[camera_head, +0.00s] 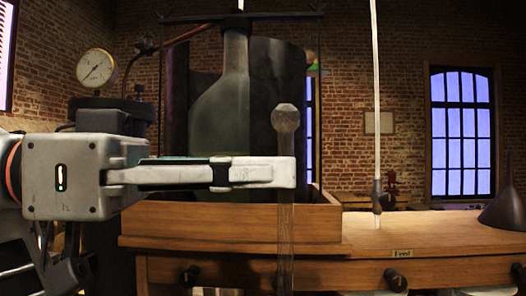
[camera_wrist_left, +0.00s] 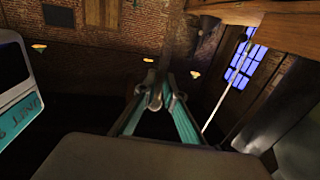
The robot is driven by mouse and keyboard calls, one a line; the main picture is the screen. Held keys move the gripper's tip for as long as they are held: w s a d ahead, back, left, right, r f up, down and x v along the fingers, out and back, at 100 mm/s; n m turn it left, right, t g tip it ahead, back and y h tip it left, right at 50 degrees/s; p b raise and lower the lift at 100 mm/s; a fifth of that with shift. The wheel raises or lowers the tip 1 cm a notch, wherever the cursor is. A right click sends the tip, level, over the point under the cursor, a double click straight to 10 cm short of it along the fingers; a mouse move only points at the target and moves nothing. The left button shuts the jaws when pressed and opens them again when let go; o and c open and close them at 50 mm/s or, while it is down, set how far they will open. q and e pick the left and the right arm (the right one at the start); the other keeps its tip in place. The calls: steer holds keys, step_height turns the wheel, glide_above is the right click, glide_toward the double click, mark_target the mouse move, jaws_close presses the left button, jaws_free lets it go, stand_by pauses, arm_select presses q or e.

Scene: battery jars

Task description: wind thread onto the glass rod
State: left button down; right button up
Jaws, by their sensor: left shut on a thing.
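My left gripper (camera_head: 284,172) reaches in from the left in the head view. It is shut on an upright, translucent brownish rod with a faceted knob on top, which I take for the glass rod (camera_head: 285,222). The knob stands above the fingers and the shaft hangs below them, in front of the wooden cabinet. In the left wrist view the teal fingers of the gripper (camera_wrist_left: 157,98) close around the rod, seen nearly end-on. I cannot make out any thread on the rod. My right gripper is not in view.
Behind the gripper a large glass vessel (camera_head: 222,110) stands in a dark frame above a wooden tray (camera_head: 200,222). A white vertical pole (camera_head: 376,90) with a dark clamp rises from the cabinet top (camera_head: 430,228). A dark funnel (camera_head: 505,208) stands at right. A pressure gauge (camera_head: 97,68) is at left.

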arm_select(q)
steer(key=s, duration=0.8)
steer(key=shift+s, duration=0.4)
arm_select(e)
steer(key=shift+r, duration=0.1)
arm_select(q)
steer(key=shift+a, duration=0.1)
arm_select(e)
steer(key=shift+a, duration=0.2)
